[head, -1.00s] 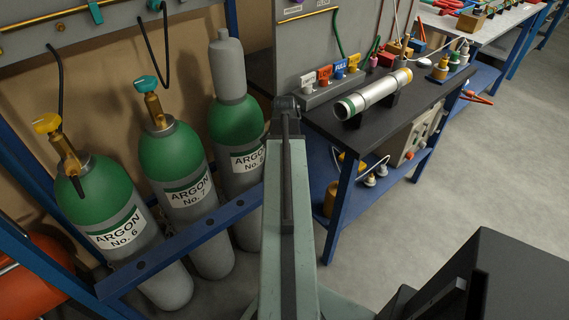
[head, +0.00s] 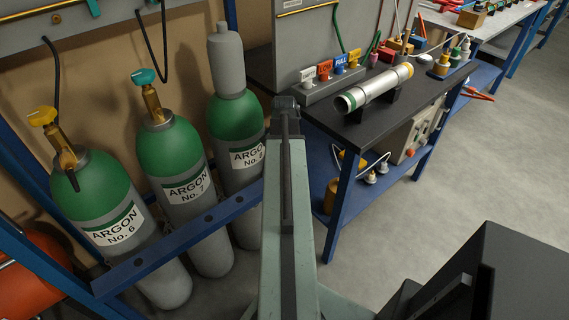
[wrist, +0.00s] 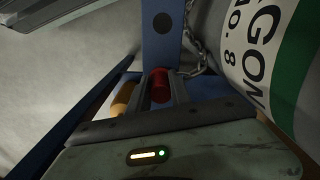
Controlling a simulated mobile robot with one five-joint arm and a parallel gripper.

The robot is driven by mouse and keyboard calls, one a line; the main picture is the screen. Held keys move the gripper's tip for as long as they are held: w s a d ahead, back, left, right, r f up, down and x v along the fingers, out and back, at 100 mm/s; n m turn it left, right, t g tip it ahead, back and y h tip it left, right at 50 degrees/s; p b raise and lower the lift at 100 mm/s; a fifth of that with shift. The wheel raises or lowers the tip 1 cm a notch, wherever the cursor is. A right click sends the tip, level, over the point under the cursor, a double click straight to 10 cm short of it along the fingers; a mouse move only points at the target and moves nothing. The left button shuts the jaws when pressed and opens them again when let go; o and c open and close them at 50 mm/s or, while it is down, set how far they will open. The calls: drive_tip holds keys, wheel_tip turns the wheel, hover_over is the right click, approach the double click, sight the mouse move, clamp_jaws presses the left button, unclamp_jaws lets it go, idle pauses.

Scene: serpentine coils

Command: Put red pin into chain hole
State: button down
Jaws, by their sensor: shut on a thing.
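In the wrist view, my gripper (wrist: 160,87) is shut on the red pin (wrist: 160,84), a short red cylinder between the two dark fingers. Ahead is a blue post (wrist: 150,48) with a dark round hole (wrist: 162,22) near the top. A metal chain (wrist: 194,45) hangs along the post's right side, beside the ARGON No. 8 cylinder (wrist: 258,45). The pin looks lower in the picture than the hole; the gap in depth is unclear. In the head view, my arm hides the gripper, pin and chain.
Green-topped gas cylinders No. 6 (head: 92,190) and No. 7 (head: 170,148) stand left of No. 8 (head: 235,125), behind a blue rail (head: 175,247). A dark bench (head: 400,100) with a metal tube (head: 374,88) stands at the right. Grey floor (head: 430,210) is open at the lower right.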

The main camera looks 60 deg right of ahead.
drive_tip(key=c, duration=1.1)
unclamp_jaws()
drive_tip(key=shift+f, duration=0.1)
wheel_tip(320, 180, up, 8)
drive_tip(key=p, duration=0.8)
drive_tip(key=shift+f, duration=0.1)
